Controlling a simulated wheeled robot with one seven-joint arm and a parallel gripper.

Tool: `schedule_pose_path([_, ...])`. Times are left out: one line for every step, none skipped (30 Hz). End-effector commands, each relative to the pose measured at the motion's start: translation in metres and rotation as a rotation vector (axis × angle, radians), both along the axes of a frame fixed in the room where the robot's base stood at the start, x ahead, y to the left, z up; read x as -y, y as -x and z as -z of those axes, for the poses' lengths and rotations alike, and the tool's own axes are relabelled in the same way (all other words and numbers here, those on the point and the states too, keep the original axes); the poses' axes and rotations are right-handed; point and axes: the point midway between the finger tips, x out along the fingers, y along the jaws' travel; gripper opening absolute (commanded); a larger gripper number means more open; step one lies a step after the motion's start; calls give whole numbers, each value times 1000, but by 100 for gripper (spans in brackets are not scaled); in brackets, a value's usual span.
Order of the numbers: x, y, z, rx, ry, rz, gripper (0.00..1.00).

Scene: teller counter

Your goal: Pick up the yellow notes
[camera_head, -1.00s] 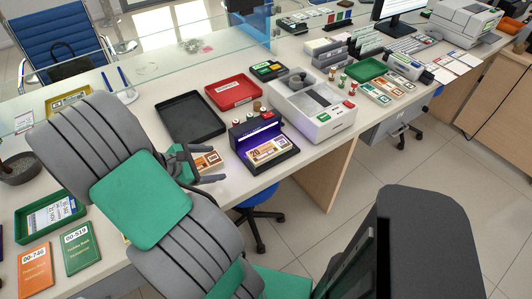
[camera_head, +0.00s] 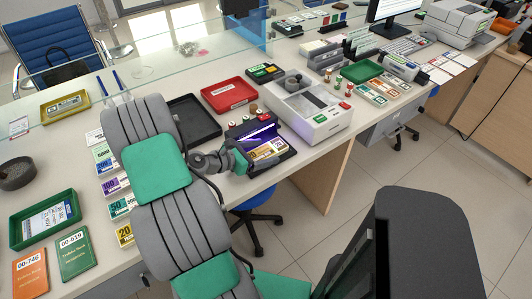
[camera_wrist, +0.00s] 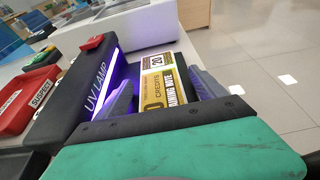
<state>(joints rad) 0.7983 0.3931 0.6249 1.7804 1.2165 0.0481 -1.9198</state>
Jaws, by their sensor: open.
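A yellow 20-credit training note (camera_head: 268,150) lies on the bed of the black UV lamp unit (camera_head: 244,130). In the wrist view, the yellow note (camera_wrist: 163,65) lies in the purple light. My gripper (camera_wrist: 165,92) is open, with one finger on each side of the note's near part. I cannot tell whether the fingers touch it. In the head view, my gripper (camera_head: 240,158) is at the left front of the lamp unit and hides part of it. A separate yellow 20 bundle (camera_head: 125,234) lies at the left beside my arm, partly covered.
A black tray (camera_head: 195,118) and a red tray (camera_head: 229,94) lie behind and left of the lamp. A white counting machine (camera_head: 318,127) stands close on its right. The counter's front edge is near. A glass screen runs behind.

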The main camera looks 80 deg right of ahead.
Motion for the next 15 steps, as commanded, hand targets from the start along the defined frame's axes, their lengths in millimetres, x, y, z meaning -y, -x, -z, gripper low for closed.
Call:
schedule_pose_path([0,0,0,0,0,-1,80])
schedule_pose_path([0,0,0,0,0,-1,80])
schedule_pose_path([0,0,0,0,0,-1,80])
schedule_pose_path([0,0,0,0,0,-1,80])
schedule_pose_path([0,0,0,0,0,-1,80])
schedule_pose_path([0,0,0,0,0,-1,77])
schedule_pose_path([0,0,0,0,0,-1,74])
schedule_pose_path([0,0,0,0,0,-1,72])
schedule_pose_path([0,0,0,0,0,-1,69])
schedule_pose_path([0,0,0,0,0,-1,66])
schedule_pose_path([0,-1,0,1,1,-1,64])
schedule_pose_path([0,-1,0,1,1,-1,60])
schedule_pose_path([0,0,0,1,1,-1,58])
schedule_pose_path([0,0,0,1,1,-1,55])
schedule_pose_path([0,0,0,1,1,-1,52])
